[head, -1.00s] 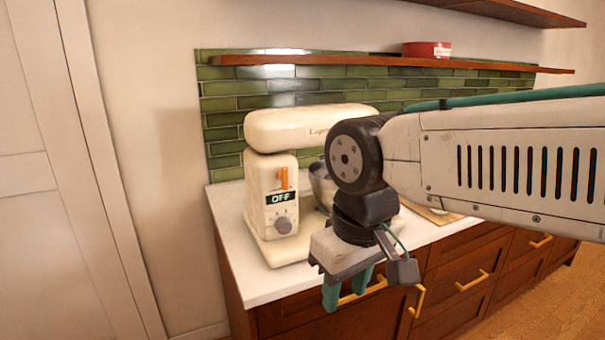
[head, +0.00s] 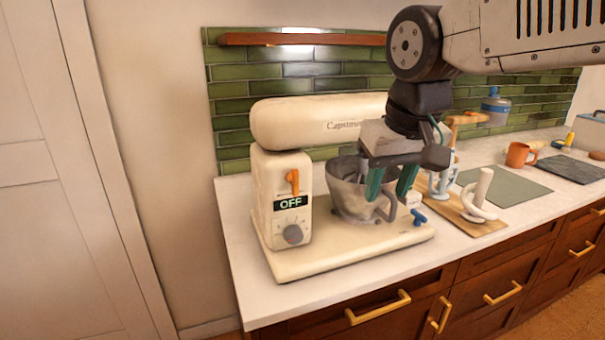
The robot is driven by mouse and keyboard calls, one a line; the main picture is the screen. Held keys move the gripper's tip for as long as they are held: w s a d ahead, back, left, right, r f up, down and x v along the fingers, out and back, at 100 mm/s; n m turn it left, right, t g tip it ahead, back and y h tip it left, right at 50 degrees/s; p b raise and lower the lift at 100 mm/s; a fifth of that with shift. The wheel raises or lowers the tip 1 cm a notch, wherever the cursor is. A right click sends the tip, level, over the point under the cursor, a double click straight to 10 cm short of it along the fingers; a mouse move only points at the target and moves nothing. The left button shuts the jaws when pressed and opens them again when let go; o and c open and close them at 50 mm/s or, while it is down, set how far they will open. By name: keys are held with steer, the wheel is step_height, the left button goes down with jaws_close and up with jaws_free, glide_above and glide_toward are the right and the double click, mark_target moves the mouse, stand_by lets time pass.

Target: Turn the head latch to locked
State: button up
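The cream stand mixer (head: 335,119) stands on the white counter with its head level above a grey metal bowl (head: 351,201). The orange head latch (head: 293,181) is on the face of the mixer's column, its lever roughly upright. Below it are a display (head: 291,203) reading OFF and a grey dial (head: 293,234). My gripper (head: 388,186) points down with its two green fingers apart, nothing seen between them. It shows in front of the bowl, right of the latch and apart from it. It hides part of the bowl and the mixer head's right end.
On the counter (head: 262,309) to the right are a wooden board (head: 490,226) with attachments, a blue item (head: 419,217), a green mat (head: 508,188) and an orange mug (head: 518,154). A wooden shelf (head: 300,39) is above. Free room lies in front of the column.

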step_height(320, 180, up, 3)
steer(key=n+t, duration=0.1)
glide_above(296, 170)
steer(key=s+d, duration=0.1)
steer(key=s, duration=0.2)
steer(key=shift+y, duration=0.4)
steer(key=x, duration=0.6)
steer(key=shift+w+a, duration=0.2)
steer(key=shift+w, duration=0.25)
steer(key=shift+w+a+f, duration=0.1)
steer(key=shift+w+f, duration=0.1)
steer(key=shift+f, duration=0.35)
jaws_close()
